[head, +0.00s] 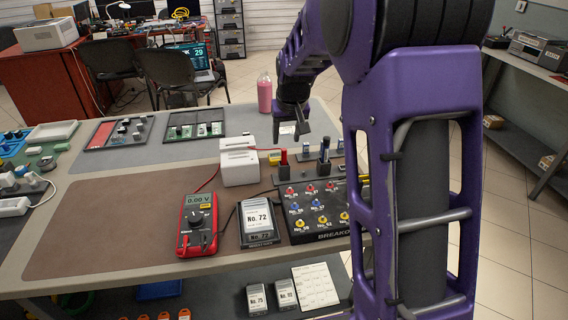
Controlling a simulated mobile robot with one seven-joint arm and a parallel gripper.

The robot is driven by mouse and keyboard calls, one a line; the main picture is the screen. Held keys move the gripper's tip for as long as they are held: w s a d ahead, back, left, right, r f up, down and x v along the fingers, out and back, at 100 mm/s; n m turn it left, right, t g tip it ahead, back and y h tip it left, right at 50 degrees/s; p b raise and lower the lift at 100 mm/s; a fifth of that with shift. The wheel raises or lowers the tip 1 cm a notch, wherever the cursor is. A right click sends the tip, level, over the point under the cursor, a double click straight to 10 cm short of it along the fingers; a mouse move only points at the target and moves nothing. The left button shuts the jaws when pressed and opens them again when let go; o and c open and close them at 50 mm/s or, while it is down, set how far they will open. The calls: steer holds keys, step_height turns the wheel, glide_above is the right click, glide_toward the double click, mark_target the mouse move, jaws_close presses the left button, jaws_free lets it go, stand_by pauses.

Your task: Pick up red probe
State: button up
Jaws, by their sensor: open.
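The red probe (284,164) stands upright in a small dark holder, just behind the breakout box (318,232). A dark probe (325,156) stands upright to its right. A red lead (206,180) shows between the white block (238,161) and the red multimeter (197,225), which reads 0.00 V. My gripper (291,128) points down over the bench, above and behind the red probe in the picture. It is open and apart from the probe, with nothing visible between its fingers. My purple arm hides the bench to the right.
A grey block marked No. 72 (259,222) stands between the multimeter and the breakout box. A pink bottle (264,93) and trays of parts (118,132) stand farther back. The brown mat (110,225) is clear at the left.

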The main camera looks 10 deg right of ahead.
mark_target(284, 150)
steer(key=x, duration=0.3)
steer(key=shift+w, duration=0.1)
steer(key=shift+s+b+x, duration=0.2)
steer(key=shift+b+x, duration=0.35)
steer(key=shift+x, duration=2.1)
jaws_close()
